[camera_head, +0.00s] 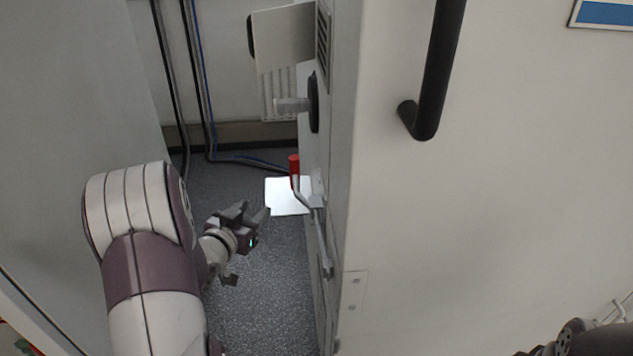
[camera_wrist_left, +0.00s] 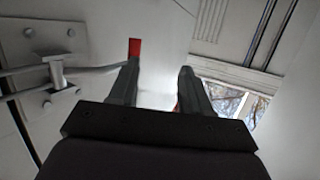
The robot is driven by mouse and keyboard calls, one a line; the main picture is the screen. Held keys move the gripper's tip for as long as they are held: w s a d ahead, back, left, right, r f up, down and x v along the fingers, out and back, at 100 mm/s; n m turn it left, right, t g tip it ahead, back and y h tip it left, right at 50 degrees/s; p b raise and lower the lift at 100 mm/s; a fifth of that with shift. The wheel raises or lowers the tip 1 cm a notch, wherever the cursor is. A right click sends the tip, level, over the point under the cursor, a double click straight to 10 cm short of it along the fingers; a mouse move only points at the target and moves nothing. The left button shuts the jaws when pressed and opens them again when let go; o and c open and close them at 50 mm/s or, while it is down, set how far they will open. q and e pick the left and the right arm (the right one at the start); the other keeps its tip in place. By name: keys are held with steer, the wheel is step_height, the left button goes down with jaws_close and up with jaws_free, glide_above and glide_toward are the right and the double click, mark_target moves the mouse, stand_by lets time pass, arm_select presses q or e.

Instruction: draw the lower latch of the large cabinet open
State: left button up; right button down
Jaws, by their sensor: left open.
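The lower latch of the large cabinet (camera_head: 345,210) is a grey metal lever (camera_head: 312,205) with a red grip (camera_head: 294,166), on the cabinet's narrow side. In the left wrist view its rod (camera_wrist_left: 88,72) runs from a bracket at the left to the red grip (camera_wrist_left: 135,47), just beyond my left fingertip. My left gripper (camera_head: 252,212) is open and empty, left of the latch and apart from it in the head view. It also shows in the left wrist view (camera_wrist_left: 158,72). A dark part of my right arm shows at the bottom right; its fingers cannot be made out.
A black handle (camera_head: 431,80) is on the cabinet's front. Above the latch, a black-based knob (camera_head: 312,104) and a light panel (camera_head: 284,36) stick out from the side. A grey wall (camera_head: 75,100) bounds the left. Cables (camera_head: 205,95) run down the back wall. Speckled floor lies between.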

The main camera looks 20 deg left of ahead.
mark_target(292, 163)
arm_select(q)
steer(key=w+d+r+m+t+h, duration=0.1)
steer(key=w+d+r+t+h, duration=0.15)
steer(key=r, duration=0.35)
steer(key=w, duration=1.1)
steer(key=shift+w+d+f+b, duration=0.15)
steer(key=shift+w+d+b, duration=0.05)
steer(key=shift+d+b, duration=0.2)
jaws_close()
